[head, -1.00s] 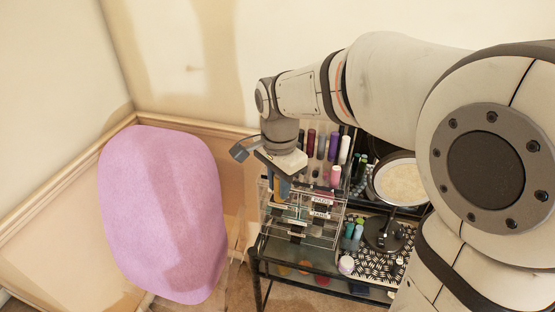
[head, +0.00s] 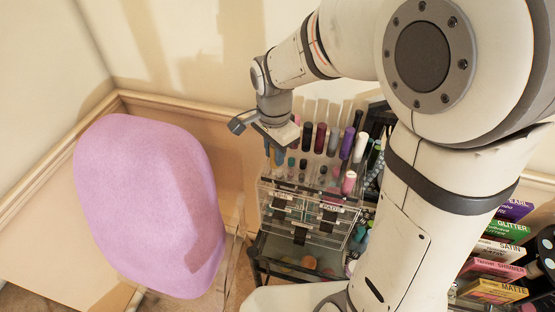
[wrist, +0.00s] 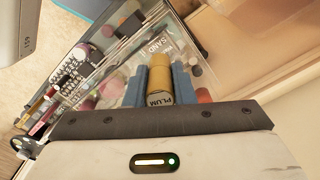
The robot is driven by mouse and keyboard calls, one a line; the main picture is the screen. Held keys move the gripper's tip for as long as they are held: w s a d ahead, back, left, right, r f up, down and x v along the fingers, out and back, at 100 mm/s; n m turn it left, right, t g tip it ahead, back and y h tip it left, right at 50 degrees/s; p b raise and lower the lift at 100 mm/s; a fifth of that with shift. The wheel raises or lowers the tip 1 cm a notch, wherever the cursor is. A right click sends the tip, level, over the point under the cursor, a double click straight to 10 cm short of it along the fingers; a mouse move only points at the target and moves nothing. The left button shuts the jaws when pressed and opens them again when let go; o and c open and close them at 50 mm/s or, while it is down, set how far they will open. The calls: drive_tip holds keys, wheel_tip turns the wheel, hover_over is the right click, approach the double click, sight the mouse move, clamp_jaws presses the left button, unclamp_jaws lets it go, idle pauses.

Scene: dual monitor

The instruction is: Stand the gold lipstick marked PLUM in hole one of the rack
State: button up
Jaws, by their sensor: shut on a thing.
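The gold lipstick marked PLUM (wrist: 159,76) is clasped between the blue fingers of my gripper (wrist: 159,88) in the wrist view. Its marked end faces the camera. In the head view my gripper (head: 274,153) is at the left end of the clear rack (head: 270,190), and the lipstick cannot be made out there. The rack holds several upright lipsticks and tubes, including dark, purple, white and pink ones. Hole one cannot be picked out. Whether the gold lipstick touches the rack cannot be told.
Labelled drawers (head: 318,222) form the rack's lower front, above a dark cart (head: 265,262). A pink chair back (head: 150,205) stands to the left. Coloured boxes (head: 500,260) are stacked at the right. My arm hides part of the cart.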

drive_tip(key=shift+w+f, duration=0.1)
drive_tip(key=shift+f, duration=0.3)
drive_tip(key=shift+d+f+p, duration=0.1)
drive_tip(key=shift+f+p, duration=0.2)
drive_tip(key=shift+f, duration=1.45)
drive_tip(key=shift+f, duration=0.25)
drive_tip(key=o, duration=0.9)
drive_tip(key=shift+r, duration=0.1)
drive_tip(key=shift+o, duration=0.2)
